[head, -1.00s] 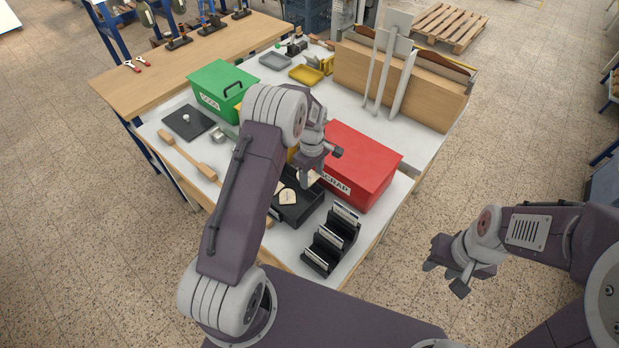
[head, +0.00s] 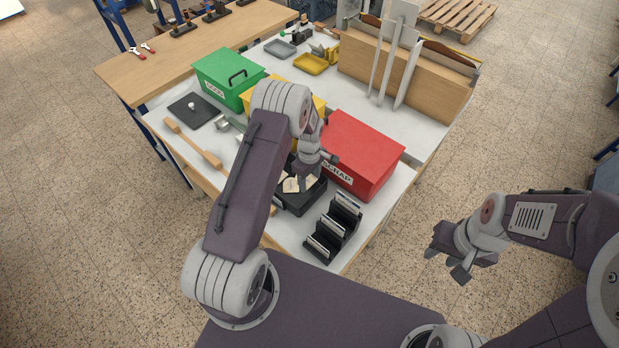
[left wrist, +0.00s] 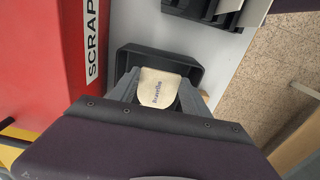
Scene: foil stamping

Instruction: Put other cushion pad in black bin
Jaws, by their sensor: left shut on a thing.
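My left gripper (head: 306,181) is shut on a cream cushion pad (left wrist: 158,88) with dark lettering. In the left wrist view the pad sits between the two fingers, over the black bin (left wrist: 190,68). In the head view the black bin (head: 302,207) stands left of the red scrap bin, and the left gripper is over it, partly hiding it. Whether the held pad touches anything below cannot be told. My right gripper (head: 449,262) is open and empty, off the table's right side above the floor.
The red scrap bin (head: 362,150) stands close right of the left gripper. A black rack (head: 334,230) of plates is in front. A yellow bin (head: 318,105) is partly behind my left arm, with a green bin (head: 225,75) farther back. A wooden-handled tool (head: 192,142) lies at left.

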